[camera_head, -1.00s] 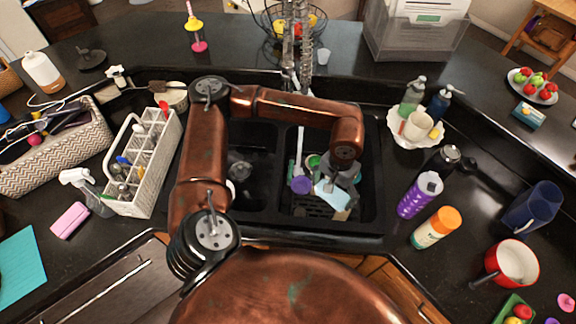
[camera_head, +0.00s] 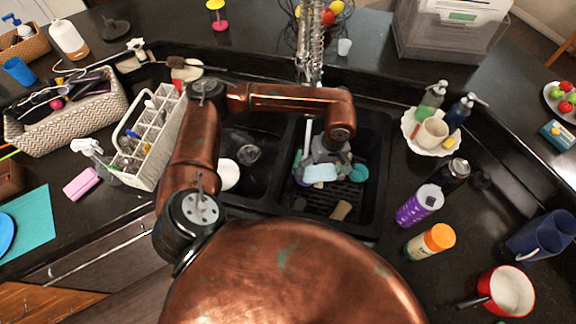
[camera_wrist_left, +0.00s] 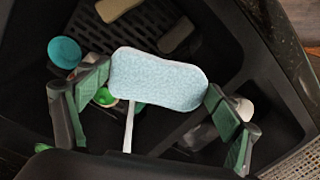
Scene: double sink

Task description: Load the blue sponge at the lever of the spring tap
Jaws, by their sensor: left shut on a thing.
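The light blue sponge (camera_head: 320,173) is held in my left gripper (camera_head: 322,160), low over the right basin of the black double sink (camera_head: 372,190). In the left wrist view the sponge (camera_wrist_left: 158,80) lies broad face to the camera between the green-padded fingers, which press on its two ends. The metal spring tap (camera_head: 308,50) rises behind the sink, apart from the sponge. I cannot make out its lever. My right gripper is not in view.
The right basin holds a teal round thing (camera_head: 358,172) and a tan block (camera_head: 341,210). A white bowl (camera_head: 228,174) is in the left basin. A white caddy (camera_head: 150,140) stands left, and a purple bottle (camera_head: 419,205) and an orange-capped bottle (camera_head: 430,242) right.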

